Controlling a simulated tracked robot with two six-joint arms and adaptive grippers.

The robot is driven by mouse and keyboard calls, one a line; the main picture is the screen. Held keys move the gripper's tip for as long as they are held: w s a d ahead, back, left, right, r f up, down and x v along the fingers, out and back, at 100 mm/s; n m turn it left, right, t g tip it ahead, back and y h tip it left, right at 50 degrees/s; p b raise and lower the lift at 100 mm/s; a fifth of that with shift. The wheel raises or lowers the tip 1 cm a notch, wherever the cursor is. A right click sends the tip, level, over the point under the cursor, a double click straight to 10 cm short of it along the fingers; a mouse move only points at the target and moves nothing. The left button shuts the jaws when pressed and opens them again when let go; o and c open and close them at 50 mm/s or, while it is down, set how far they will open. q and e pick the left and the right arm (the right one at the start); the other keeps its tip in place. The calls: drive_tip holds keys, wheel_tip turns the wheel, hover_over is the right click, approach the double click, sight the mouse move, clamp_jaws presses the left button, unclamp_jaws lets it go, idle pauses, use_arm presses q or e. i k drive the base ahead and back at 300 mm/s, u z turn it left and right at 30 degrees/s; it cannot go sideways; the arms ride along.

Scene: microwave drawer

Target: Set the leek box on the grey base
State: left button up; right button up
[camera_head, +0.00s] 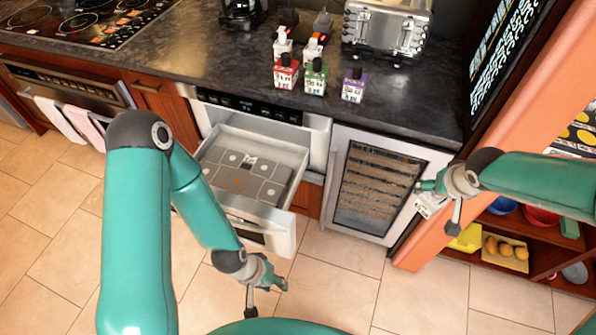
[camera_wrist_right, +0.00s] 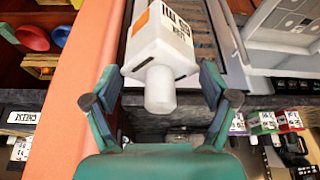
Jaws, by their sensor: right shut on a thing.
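My right gripper (camera_wrist_right: 163,82) is shut on a white box with a round white cap (camera_wrist_right: 160,90), an orange patch and dark print. I cannot read the print well enough to tell whether it is the leek box. In the head view this box (camera_head: 428,206) hangs in my right gripper, in front of the glass-door cabinet. The grey base (camera_head: 243,180) with pale round spots lies inside the pulled-out white drawer (camera_head: 262,143), left of the box. My left gripper (camera_head: 267,297) is open and empty, low in front of the drawer.
Red (camera_head: 286,73), green (camera_head: 314,78) and purple (camera_head: 353,86) capped boxes stand on the dark counter (camera_head: 225,62) above the drawer. A toaster (camera_head: 388,27) stands behind them. The glass-door cabinet (camera_head: 380,187) and orange shelf unit (camera_head: 440,215) lie right of the drawer.

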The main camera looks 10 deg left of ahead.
sight(237, 181)
drive_tip(key=u, duration=1.35)
drive_tip(key=i, duration=0.1)
drive_tip(key=z, duration=1.4)
drive_tip(key=k, duration=0.9)
drive_tip(key=u, duration=0.7)
drive_tip(key=k, duration=0.35)
drive_tip(key=u, duration=0.95)
drive_tip(key=i, duration=1.8)
drive_tip(key=z, duration=0.8)
drive_tip(key=i, duration=0.6)
